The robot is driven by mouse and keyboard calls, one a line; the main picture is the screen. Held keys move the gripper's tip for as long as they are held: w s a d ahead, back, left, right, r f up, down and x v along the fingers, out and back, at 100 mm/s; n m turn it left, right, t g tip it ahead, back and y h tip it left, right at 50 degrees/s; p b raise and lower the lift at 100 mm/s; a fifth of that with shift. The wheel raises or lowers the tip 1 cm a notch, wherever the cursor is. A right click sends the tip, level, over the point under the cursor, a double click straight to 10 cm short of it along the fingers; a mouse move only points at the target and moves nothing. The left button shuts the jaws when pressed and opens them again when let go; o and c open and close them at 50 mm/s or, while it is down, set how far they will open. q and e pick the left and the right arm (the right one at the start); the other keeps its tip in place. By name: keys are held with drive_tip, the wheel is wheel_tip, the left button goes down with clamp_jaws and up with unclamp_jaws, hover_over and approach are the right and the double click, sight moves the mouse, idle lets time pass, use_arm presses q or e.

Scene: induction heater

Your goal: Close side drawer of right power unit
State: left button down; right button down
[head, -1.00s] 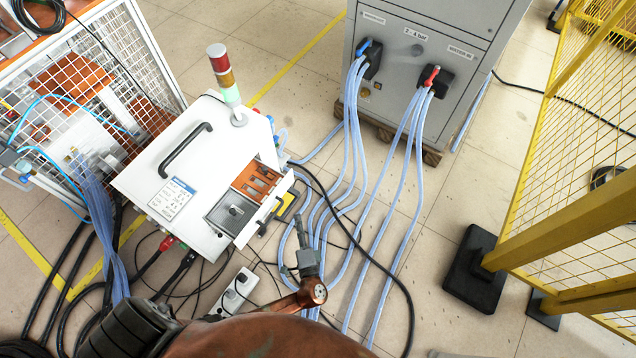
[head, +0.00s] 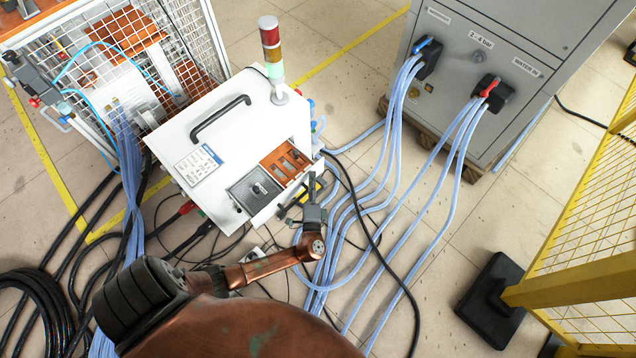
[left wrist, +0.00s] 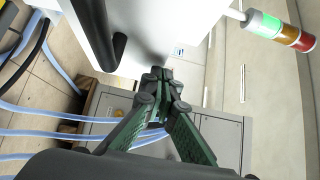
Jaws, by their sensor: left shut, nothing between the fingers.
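The white power unit (head: 220,133) stands on the floor in the middle of the head view. Its side drawer is pulled out, showing an orange-brown insert (head: 287,162) and a grey box (head: 254,190). My left gripper (head: 289,208) is at the drawer's outer front side, very close to it; I cannot tell whether it touches. In the left wrist view my left gripper (left wrist: 158,76) has its fingers together, with nothing between them. A white panel (left wrist: 165,25) and a black bar handle (left wrist: 100,35) lie just beyond the fingertips. My right gripper is out of view.
A signal tower (head: 272,55) rises from the unit's corner. A grey cabinet (head: 490,60) with blue hoses (head: 385,150) stands behind right. Cables cover the floor around the unit. A yellow fence (head: 590,240) is at right, a white mesh cage (head: 185,40) at left.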

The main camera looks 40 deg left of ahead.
use_arm(q)
drive_tip(key=shift+a, duration=0.1)
